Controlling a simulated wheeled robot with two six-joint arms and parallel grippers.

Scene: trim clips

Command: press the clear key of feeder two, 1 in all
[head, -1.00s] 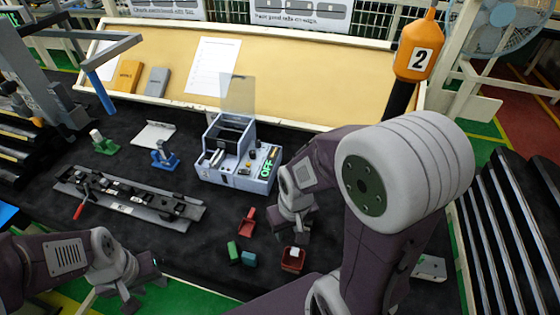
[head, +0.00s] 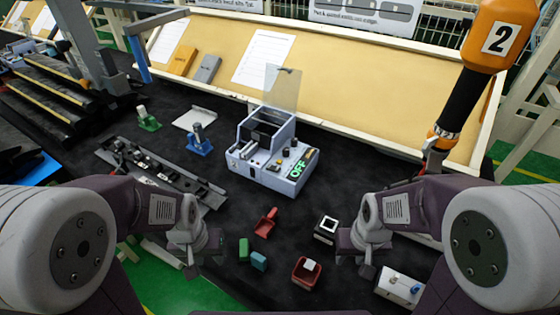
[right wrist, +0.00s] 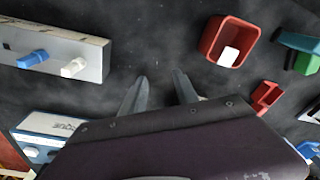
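No label reading feeder two is legible. A pale box (head: 400,287) with one blue and one white knob lies at the lower right; it also shows in the right wrist view (right wrist: 55,52). A grey machine (head: 272,158) with a raised clear lid, small keys and a green OFF display stands mid-table. My right gripper (head: 355,265) is open and empty, between the red bin and the pale box; its fingers also show apart in the right wrist view (right wrist: 161,84). My left gripper (head: 204,264) looks open and empty, left of the green block.
A red bin (head: 305,273) holding a white piece, a red scoop (head: 266,222), a green block (head: 243,250), a teal block (head: 259,261) and a black-and-white box (head: 327,229) lie nearby. A grey rail fixture (head: 160,170) is at left.

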